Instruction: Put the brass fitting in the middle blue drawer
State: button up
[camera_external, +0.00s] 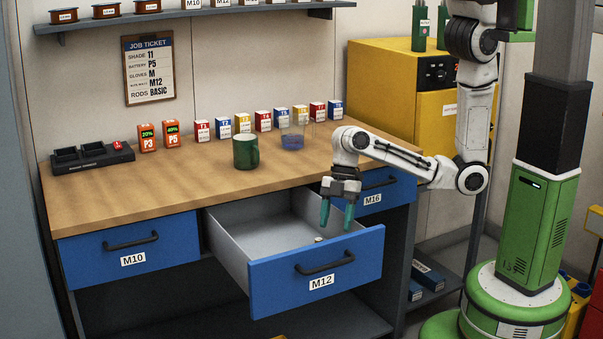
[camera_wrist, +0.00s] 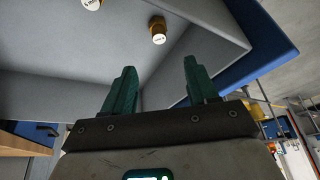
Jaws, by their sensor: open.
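The middle blue drawer (camera_external: 275,285), labelled M12, is pulled open under the bench top. My gripper (camera_external: 336,224) hangs over its right front part, fingers pointing down, open with nothing between the fingers. A small light-topped piece (camera_external: 318,239) shows inside the drawer near its front panel. In the wrist view my gripper's green fingers (camera_wrist: 160,68) are apart. Beyond the fingertips, a brass fitting (camera_wrist: 158,30) with a white labelled end is in the grey drawer, clear of the fingers. A second brass piece (camera_wrist: 91,4) is cut off by the top edge.
The left drawer (camera_external: 130,250), labelled M10, and right drawer (camera_external: 375,193), labelled M16, are shut. On the bench top (camera_external: 150,195) stand a green mug (camera_external: 245,152), a clear container (camera_external: 292,141), several small boxes and a charger (camera_external: 92,158). A yellow cabinet (camera_external: 385,85) stands behind my arm.

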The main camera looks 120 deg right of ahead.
jog(key=shift+v, duration=2.2)
jog(key=shift+c, duration=0.5)
